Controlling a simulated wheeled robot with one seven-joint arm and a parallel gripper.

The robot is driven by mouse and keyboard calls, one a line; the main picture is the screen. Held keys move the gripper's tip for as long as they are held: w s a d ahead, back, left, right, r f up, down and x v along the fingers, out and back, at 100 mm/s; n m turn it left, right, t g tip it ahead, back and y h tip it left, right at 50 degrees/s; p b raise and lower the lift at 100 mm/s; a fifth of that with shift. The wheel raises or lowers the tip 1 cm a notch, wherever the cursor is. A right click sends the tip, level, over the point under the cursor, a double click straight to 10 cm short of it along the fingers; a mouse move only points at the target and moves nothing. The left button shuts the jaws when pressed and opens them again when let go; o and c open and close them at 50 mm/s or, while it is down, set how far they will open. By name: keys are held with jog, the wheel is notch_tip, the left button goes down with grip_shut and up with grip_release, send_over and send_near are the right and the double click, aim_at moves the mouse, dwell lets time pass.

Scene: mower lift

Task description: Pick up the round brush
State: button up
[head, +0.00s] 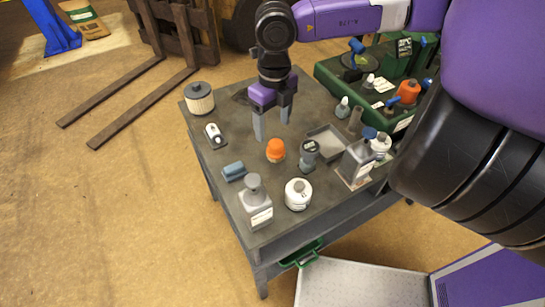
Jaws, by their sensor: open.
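The round brush (275,151) seems to be the small thing with a domed orange top and a tan lower part, standing upright near the middle of the dark grey table (240,170). My gripper (272,130) points down with its two grey fingers apart and nothing visible between them. In the picture it is just above and slightly left of the brush. The fingers do not appear to touch the brush, though their exact height over the table is hard to tell.
A dark-topped bottle (308,153) stands close right of the brush, with a shallow grey tray (327,142) beyond. A green crate (340,90) fills the back right.

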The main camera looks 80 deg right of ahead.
aim_at(276, 143)
jog(key=shift+s+d+f, duration=0.15)
jog(key=shift+f, duration=0.25)
jog(key=shift+s+d+f, duration=0.15)
jog(key=shift+f, duration=0.2)
jog(key=shift+f+p, duration=0.5)
jog(key=shift+f, duration=3)
jog(key=c, duration=1.5)
jog(key=shift+r, duration=0.1)
notch_tip(276, 143, up, 20)
jog(key=shift+f+b, duration=0.1)
jog(key=shift+b, duration=0.4)
